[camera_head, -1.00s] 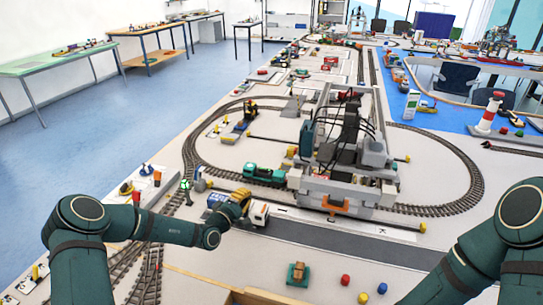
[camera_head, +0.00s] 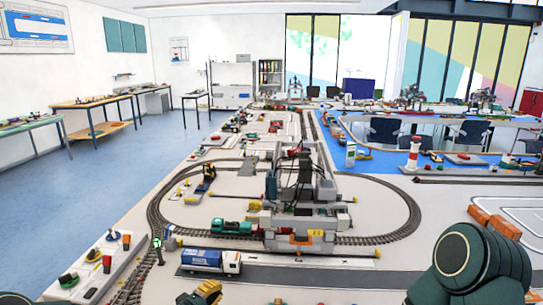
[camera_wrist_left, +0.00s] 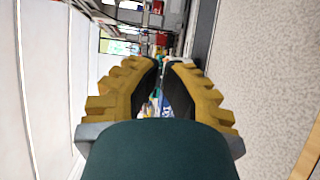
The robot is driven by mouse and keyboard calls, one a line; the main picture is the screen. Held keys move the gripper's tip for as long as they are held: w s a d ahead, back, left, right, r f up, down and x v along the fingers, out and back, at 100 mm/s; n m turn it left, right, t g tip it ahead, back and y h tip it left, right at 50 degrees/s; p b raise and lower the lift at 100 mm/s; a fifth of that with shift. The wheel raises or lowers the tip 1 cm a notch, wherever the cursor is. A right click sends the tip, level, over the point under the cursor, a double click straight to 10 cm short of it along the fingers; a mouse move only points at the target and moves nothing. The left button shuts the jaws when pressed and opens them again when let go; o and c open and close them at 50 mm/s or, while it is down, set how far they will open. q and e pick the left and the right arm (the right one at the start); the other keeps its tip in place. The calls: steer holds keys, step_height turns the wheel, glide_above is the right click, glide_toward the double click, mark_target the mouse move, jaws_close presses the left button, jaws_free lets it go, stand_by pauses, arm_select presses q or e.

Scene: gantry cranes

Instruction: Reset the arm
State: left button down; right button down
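My left gripper (camera_head: 203,292) shows low in the head view, cut by the bottom edge, with yellow ribbed fingers. It is in front of the blue and white truck (camera_head: 210,261) and looks apart from it. In the left wrist view, the left gripper's fingers (camera_wrist_left: 162,68) lean close together, with a narrow gap and the background showing between them. I see nothing held there. The left arm is mostly out of view. My right arm (camera_head: 472,265) fills the lower right corner of the head view, and its gripper is out of the picture.
Orange wagons (camera_head: 494,221) stand at the right. A red-and-white lighthouse (camera_head: 413,152) stands farther back.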

arm_select(q)
steer(key=s+d+f+m+g, duration=0.1)
steer(key=s+d, duration=0.1)
steer(key=s+d+f+m+g+h, duration=0.1)
steer(key=d+g, duration=0.1)
steer(key=d, duration=0.1)
steer(key=s+d+f+g+h, duration=0.1)
steer(key=s+d+f+g, duration=0.1)
steer(key=shift+s+d+m, duration=0.3)
steer(key=shift+d+m, duration=0.1)
steer(key=s+d+f+m+g+y, duration=0.2)
steer(key=s+f+g, duration=0.15)
steer(key=s, duration=0.45)
steer(key=s+d+f+m+g+y, duration=0.1)
steer(key=s+f+m+g, duration=0.15)
steer(key=s+g, duration=0.45)
steer(key=s+a+f+m+t+y, duration=0.1)
steer(key=s+a+m+t+y, duration=0.1)
steer(key=s, duration=0.7)
steer(key=shift+s+a+f+t+y, duration=0.2)
steer(key=shift+a+t+y, duration=0.45)
steer(key=shift+a+y, duration=0.55)
steer(key=shift+w+d+m, duration=0.1)
steer(key=shift+d+m, duration=0.1)
steer(key=shift+m, duration=0.05)
